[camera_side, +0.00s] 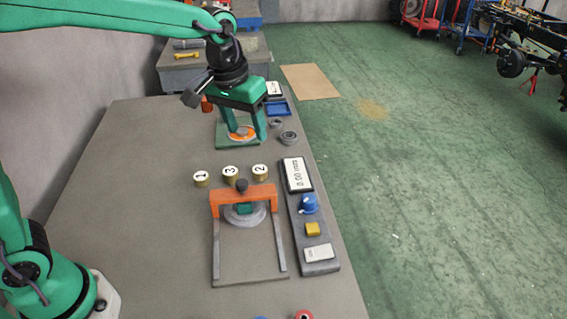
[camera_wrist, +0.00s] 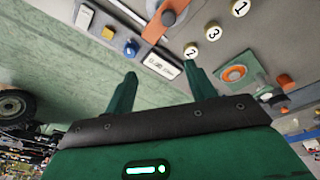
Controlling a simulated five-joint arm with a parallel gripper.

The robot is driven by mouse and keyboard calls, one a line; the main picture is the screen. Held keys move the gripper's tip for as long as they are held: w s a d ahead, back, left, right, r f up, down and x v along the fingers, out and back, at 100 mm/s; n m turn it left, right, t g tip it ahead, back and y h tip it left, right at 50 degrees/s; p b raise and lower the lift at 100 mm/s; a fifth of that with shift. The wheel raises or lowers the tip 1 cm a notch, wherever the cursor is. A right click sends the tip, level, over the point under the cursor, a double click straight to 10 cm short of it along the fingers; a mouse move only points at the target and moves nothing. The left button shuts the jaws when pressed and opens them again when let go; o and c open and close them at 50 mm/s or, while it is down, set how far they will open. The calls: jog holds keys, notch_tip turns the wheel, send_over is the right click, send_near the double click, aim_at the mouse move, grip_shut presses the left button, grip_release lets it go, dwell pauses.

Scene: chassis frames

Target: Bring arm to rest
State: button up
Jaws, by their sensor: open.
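My gripper (camera_side: 241,126) hangs with its two green fingers pointing down over the far part of the grey bench. The fingers are spread apart with nothing between them. In the side view they overlap a green plate (camera_side: 228,141) with an orange ring (camera_side: 240,134). In the wrist view my gripper (camera_wrist: 160,70) is also open and empty, and the orange ring (camera_wrist: 233,74) lies to the right of the fingers, apart from them. The height of the fingertips above the bench is hard to tell.
An orange-framed fixture (camera_side: 228,204) stands mid-bench, behind it brass caps (camera_side: 230,173) numbered 1, 3 and 2. A control strip (camera_side: 321,266) with a display, blue knob (camera_side: 309,204) and yellow button runs along the right edge. A blue tray (camera_side: 281,107) lies behind. The left bench is bare.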

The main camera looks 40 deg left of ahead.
jog(key=s+a+t, duration=0.1)
jog(key=s+a, duration=0.2)
jog(key=s, duration=0.3)
jog(key=s+a+t, duration=0.1)
jog(key=s+a, duration=0.2)
jog(key=s, duration=0.4)
jog(key=s+a+r+m+t, duration=0.1)
jog(key=s+a, duration=0.3)
jog(key=s, duration=0.2)
jog(key=shift+s, duration=0.4)
